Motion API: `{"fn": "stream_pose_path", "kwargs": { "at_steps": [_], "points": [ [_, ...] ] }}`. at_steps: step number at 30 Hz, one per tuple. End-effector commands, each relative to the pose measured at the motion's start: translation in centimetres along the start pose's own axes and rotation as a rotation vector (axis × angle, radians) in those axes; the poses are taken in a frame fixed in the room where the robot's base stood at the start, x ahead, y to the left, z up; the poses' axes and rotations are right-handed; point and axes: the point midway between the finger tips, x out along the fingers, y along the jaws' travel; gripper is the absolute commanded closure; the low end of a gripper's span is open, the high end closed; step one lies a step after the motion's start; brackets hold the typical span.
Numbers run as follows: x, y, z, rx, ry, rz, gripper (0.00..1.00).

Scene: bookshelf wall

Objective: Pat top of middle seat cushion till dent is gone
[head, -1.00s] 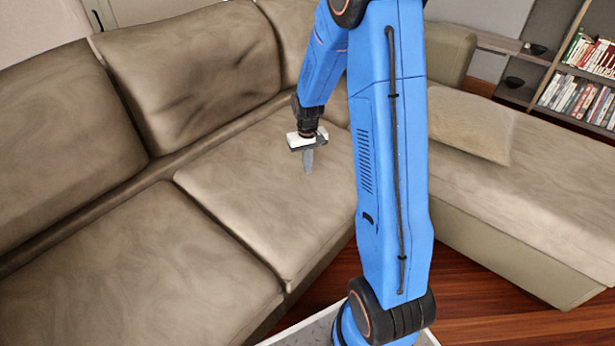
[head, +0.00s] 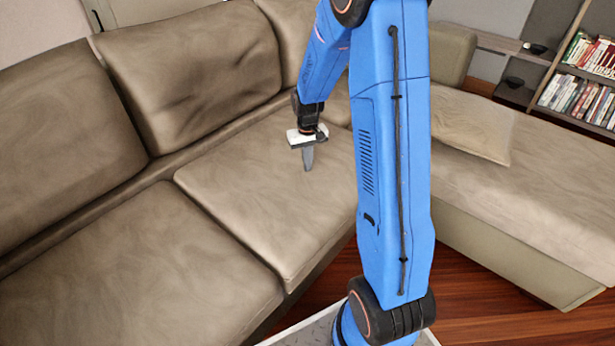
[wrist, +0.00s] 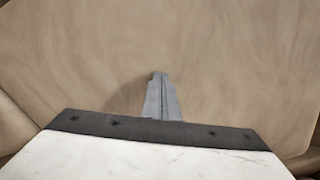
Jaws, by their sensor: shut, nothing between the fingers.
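The middle seat cushion (head: 255,205) is brown and leather-like, with faint creases and mottled shading. In the wrist view the cushion (wrist: 230,60) fills most of the picture. My gripper (head: 308,166) points down over the cushion's right half, fingers together and empty. The shut fingers also show in the wrist view (wrist: 158,80), with a soft dark shadow beside their tips. I cannot tell whether the tips touch the surface. No clear dent shows on the visible surface; my arm hides the cushion's right side.
Back cushions (head: 190,75) stand behind the seat. A left seat cushion (head: 130,275) lies beside it. A chaise section (head: 560,195) with a pillow (head: 470,122) is at the right. A bookshelf (head: 585,85) stands at the far right. Wooden floor (head: 470,285) shows in front.

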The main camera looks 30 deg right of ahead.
Motion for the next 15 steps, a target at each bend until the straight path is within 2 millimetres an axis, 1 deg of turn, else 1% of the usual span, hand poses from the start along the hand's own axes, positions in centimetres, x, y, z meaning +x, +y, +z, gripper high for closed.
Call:
{"fn": "stream_pose_path", "kwargs": {
  "at_steps": [10, 15],
  "points": [
    [-0.1, 0.0, -0.1, 0.0, 0.002, 0.0, 1.0],
    [-1.4, 0.0, -0.1, 0.0, 0.005, 0.0, 1.0]
  ]
}}
